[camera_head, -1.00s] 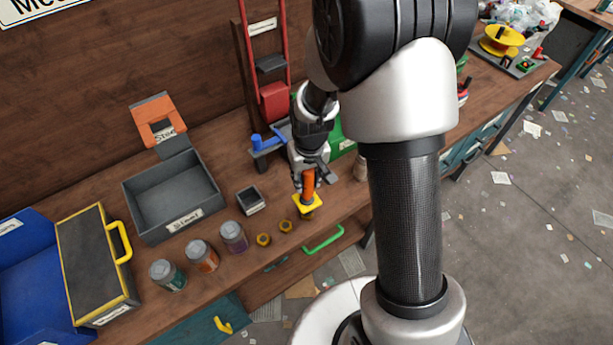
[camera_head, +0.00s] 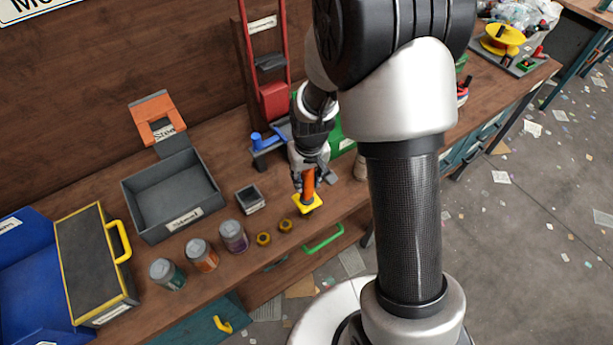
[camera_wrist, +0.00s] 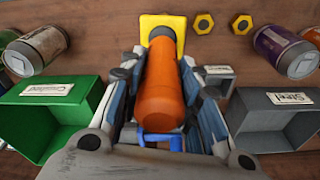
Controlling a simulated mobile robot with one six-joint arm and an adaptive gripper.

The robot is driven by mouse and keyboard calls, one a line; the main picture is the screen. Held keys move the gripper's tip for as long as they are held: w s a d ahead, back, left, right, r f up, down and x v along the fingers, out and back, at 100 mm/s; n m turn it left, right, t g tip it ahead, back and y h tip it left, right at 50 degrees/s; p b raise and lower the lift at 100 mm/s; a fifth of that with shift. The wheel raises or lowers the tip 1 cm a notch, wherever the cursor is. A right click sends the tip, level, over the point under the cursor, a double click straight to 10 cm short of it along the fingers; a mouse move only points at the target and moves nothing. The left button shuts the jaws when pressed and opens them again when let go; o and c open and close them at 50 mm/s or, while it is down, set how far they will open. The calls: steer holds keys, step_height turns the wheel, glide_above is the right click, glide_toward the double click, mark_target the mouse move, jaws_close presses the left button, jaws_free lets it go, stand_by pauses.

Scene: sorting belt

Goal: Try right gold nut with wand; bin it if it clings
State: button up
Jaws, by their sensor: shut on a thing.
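My gripper (camera_head: 309,178) is shut on the orange handle of the wand (camera_head: 308,183), over the front of the bench. The wand also shows in the wrist view (camera_wrist: 159,85), with a yellow square head at its far end. The head is low, close to the bench top. Two gold nuts lie to its left in the head view, a left one (camera_head: 263,239) and a middle one (camera_head: 286,226). The spot under the head is mostly hidden, so I cannot tell whether the right nut touches it. A grey bin labelled Steel (camera_wrist: 262,138) shows in the wrist view.
Several lidded jars (camera_head: 202,255) stand left of the nuts. A small grey box (camera_head: 250,208) sits behind them, and a larger grey tray (camera_head: 148,190) is farther left. A green bin (camera_wrist: 22,128) shows in the wrist view. A blue bin (camera_head: 35,285) is far left.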

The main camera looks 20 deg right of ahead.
steer(key=shift+r, duration=0.15)
steer(key=shift+r+p, duration=2.55)
steer(key=shift+r, duration=0.85)
step_height(320, 180, up, 20)
steer(key=p, duration=1.4)
steer(key=shift+p, duration=0.3)
